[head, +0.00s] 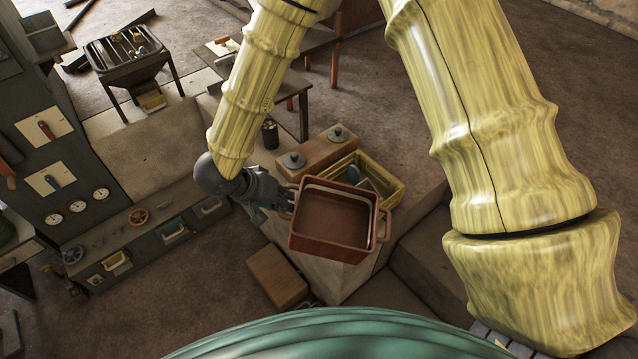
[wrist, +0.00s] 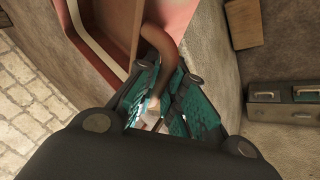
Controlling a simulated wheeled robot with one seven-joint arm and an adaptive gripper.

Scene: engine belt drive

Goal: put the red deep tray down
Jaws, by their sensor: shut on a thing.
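The red deep tray (head: 333,219) is an open, empty box with a handle on each short side. In the head view it is over the pale block (head: 341,280); I cannot tell whether it touches the block's top. My gripper (head: 284,200) is at the tray's left handle. In the wrist view my gripper (wrist: 160,98) is shut on the brown curved handle (wrist: 164,50), with its teal finger pads on both sides. The tray's red wall (wrist: 92,42) rises beyond it. The tray's underside is hidden.
A yellow crate (head: 389,190) with things in it stands right behind the tray. A brown box with knobs (head: 318,157) is behind it too. A wooden block (head: 276,277) lies on the floor at front left. A grey control cabinet (head: 130,240) with drawers stands at left.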

